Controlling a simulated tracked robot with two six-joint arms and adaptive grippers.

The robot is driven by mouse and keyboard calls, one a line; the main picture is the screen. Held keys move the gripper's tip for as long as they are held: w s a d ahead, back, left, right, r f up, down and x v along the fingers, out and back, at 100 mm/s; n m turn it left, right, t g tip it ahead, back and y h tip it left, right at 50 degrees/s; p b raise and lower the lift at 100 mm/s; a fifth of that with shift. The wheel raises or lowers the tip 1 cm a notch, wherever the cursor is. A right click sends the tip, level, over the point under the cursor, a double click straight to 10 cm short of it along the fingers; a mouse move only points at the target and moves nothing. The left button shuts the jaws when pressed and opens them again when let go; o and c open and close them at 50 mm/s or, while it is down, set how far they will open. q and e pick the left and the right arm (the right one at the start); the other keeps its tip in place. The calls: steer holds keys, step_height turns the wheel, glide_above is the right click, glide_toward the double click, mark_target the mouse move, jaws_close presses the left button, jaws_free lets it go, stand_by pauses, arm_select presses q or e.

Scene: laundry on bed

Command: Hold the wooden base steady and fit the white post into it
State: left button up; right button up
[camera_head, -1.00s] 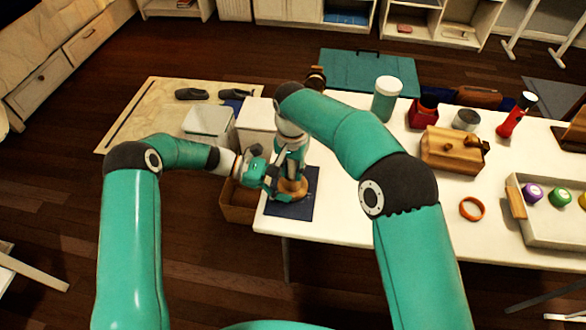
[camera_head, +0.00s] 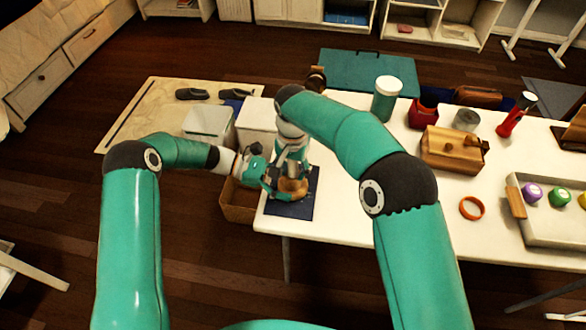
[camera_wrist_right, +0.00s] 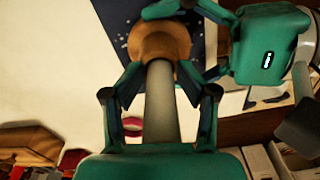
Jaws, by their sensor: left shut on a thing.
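The round wooden base (camera_head: 293,187) stands on the dark blue mat (camera_head: 300,207) at the table's left end. My left gripper (camera_head: 276,183) is shut on the base from the left. The base also shows at the top of the right wrist view (camera_wrist_right: 160,38). The white post (camera_wrist_right: 161,100) stands with its far end at the middle of the base; how deep it sits is hidden. My right gripper (camera_wrist_right: 160,75) is above the base, its fingers open on either side of the post, with small gaps. In the head view my right gripper (camera_head: 292,170) mostly covers the post.
A wooden box (camera_head: 452,150), an orange ring (camera_head: 472,208) and a white-teal jar (camera_head: 386,100) stand to the right on the white table (camera_head: 345,215). A cardboard box (camera_head: 238,205) is beside the table's left edge. Free tabletop lies right of the mat.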

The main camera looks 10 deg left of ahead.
arm_select(q)
steer(key=shift+s+d+f, duration=0.15)
steer(key=shift+s+f, duration=0.05)
arm_select(e)
steer(key=shift+s+d+f, duration=0.1)
steer(key=shift+s+f, duration=0.15)
steer(key=shift+f, duration=0.25)
arm_select(q)
steer(key=shift+w, duration=0.2)
arm_select(e)
step_height(320, 180, up, 14)
steer(key=shift+w+f, duration=0.1)
steer(key=shift+f, duration=0.1)
arm_select(q)
steer(key=o, duration=0.6)
steer(key=shift+o, duration=0.2)
steer(key=shift+a, duration=0.2)
